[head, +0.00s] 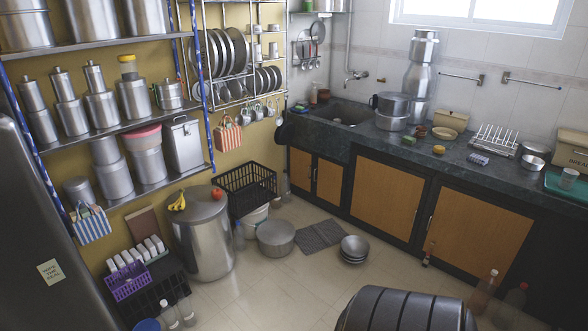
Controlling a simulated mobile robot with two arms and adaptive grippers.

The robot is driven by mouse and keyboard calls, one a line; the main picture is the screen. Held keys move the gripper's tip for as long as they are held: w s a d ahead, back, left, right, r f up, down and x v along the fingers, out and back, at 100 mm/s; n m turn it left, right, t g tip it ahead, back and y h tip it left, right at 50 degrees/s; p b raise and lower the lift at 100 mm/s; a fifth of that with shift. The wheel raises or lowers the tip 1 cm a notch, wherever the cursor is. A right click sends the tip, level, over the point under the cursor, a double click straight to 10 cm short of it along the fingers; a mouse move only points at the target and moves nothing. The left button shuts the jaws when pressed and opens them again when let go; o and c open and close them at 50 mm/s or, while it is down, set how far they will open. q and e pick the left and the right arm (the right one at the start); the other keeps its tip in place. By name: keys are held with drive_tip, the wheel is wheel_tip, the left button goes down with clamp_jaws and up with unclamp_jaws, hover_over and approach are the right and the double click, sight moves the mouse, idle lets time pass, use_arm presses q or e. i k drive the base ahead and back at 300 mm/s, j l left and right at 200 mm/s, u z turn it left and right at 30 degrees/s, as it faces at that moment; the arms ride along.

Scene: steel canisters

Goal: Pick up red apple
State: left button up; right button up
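A red apple (217,193) sits on the flat lid of a large steel canister (203,240) that stands on the floor left of centre. The apple is near the right side of the lid. A yellow banana bunch (178,201) lies on the same lid, left of the apple and apart from it. Neither of my grippers shows in the head view, so nothing is seen touching the apple.
A black crate (246,187) stands close behind the canister. A steel pot (276,238) and stacked bowls (354,249) are on the floor to its right. Steel shelves (125,125) rise behind at left. Floor in front of the canister (270,290) is clear.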

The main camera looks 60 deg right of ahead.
sight(216, 194)
drive_tip(key=z, duration=1.45)
drive_tip(key=u, duration=3.4)
drive_tip(key=z, duration=3.4)
drive_tip(key=i+l, duration=0.15)
drive_tip(key=i, duration=0.2)
drive_tip(key=i+l, duration=0.15)
drive_tip(key=i, duration=0.25)
drive_tip(key=i+l, duration=0.15)
drive_tip(key=i, duration=0.2)
